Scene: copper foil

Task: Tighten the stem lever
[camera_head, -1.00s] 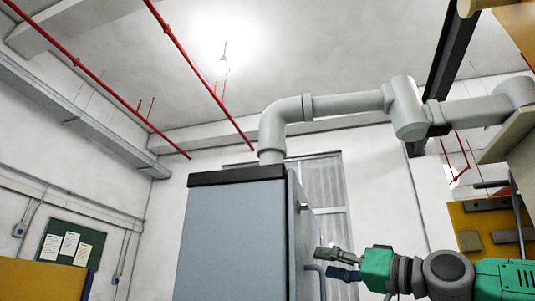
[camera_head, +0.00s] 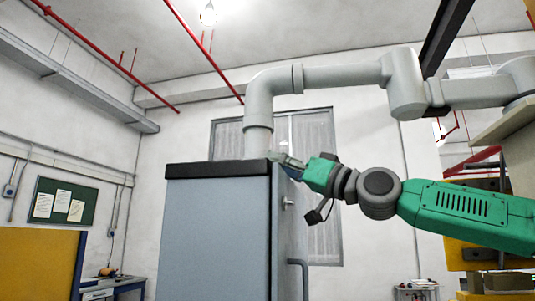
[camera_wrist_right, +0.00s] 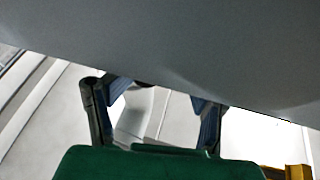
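A grey-blue cabinet (camera_head: 215,235) with a dark top rim stands at centre in the head view. A small silver handle (camera_head: 288,203) sticks out from its right side; I cannot tell whether it is the stem lever. My right gripper (camera_head: 284,161) is at the cabinet's upper right corner, above that handle. In the right wrist view, its two fingers (camera_wrist_right: 155,88) are spread apart, with nothing visibly held. A large grey surface (camera_wrist_right: 190,45) hides the fingertips' surroundings there. My left gripper is not in view.
A thick grey pipe (camera_head: 340,76) rises from the cabinet top and bends right above my right arm. A bent bar handle (camera_head: 304,276) sits lower on the cabinet side. An orange panel (camera_head: 38,262) stands at left. The floor space right of the cabinet looks open.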

